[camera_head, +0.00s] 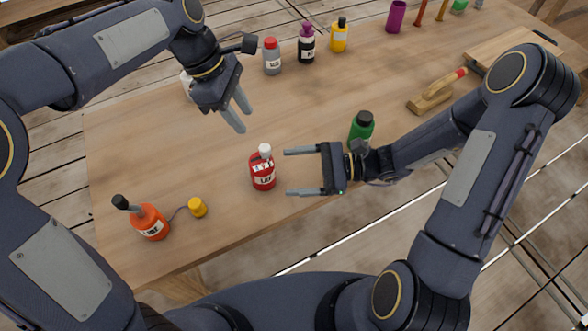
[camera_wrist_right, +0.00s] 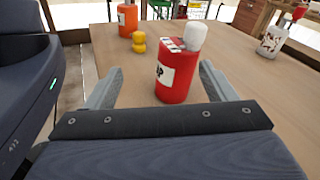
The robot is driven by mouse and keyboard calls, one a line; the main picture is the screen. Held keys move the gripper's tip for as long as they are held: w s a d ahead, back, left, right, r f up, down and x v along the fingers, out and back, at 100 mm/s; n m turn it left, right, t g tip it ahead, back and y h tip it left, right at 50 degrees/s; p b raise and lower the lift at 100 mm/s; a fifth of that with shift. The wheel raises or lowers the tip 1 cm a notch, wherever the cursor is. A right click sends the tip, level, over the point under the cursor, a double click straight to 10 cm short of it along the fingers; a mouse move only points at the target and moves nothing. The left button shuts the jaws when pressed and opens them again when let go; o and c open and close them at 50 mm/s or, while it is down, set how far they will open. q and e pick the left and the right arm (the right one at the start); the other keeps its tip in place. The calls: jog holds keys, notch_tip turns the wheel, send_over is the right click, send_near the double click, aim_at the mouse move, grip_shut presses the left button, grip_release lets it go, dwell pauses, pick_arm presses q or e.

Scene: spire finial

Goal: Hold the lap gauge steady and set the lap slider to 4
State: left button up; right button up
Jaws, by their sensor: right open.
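The lap gauge (camera_head: 263,178) is a red upright cylinder with a white label on the wooden table. Its lap slider appears to be the white knob (camera_head: 265,151) on top, beside a striped scale; its setting is too small to read. In the right wrist view, the gauge (camera_wrist_right: 176,82) stands ahead between the finger lines, with the white knob (camera_wrist_right: 195,36) toward the right. My right gripper (camera_head: 288,172) is open and empty, its fingertips just right of the gauge, not touching. My left gripper (camera_head: 245,121) is open and empty, pointing down above the table, behind and left of the gauge.
An orange bottle (camera_head: 150,222) with a yellow knob (camera_head: 197,207) on a cord stands front left. A green bottle (camera_head: 361,130) is close behind my right wrist. Grey (camera_head: 272,57), dark (camera_head: 306,44) and yellow (camera_head: 339,37) bottles stand at the back. The table between is clear.

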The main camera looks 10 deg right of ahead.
aim_at(261, 169)
jog(key=f+m, duration=0.1)
jog(key=w+f+m+t, duration=0.2)
jog(key=shift+a+y, duration=0.25)
jog(key=shift+y, duration=0.15)
jog(key=shift+a, duration=0.25)
jog(key=x, duration=0.7)
jog(key=shift+w+a, duration=0.1)
jog(key=shift+a, duration=0.05)
jog(key=shift+c, duration=0.4)
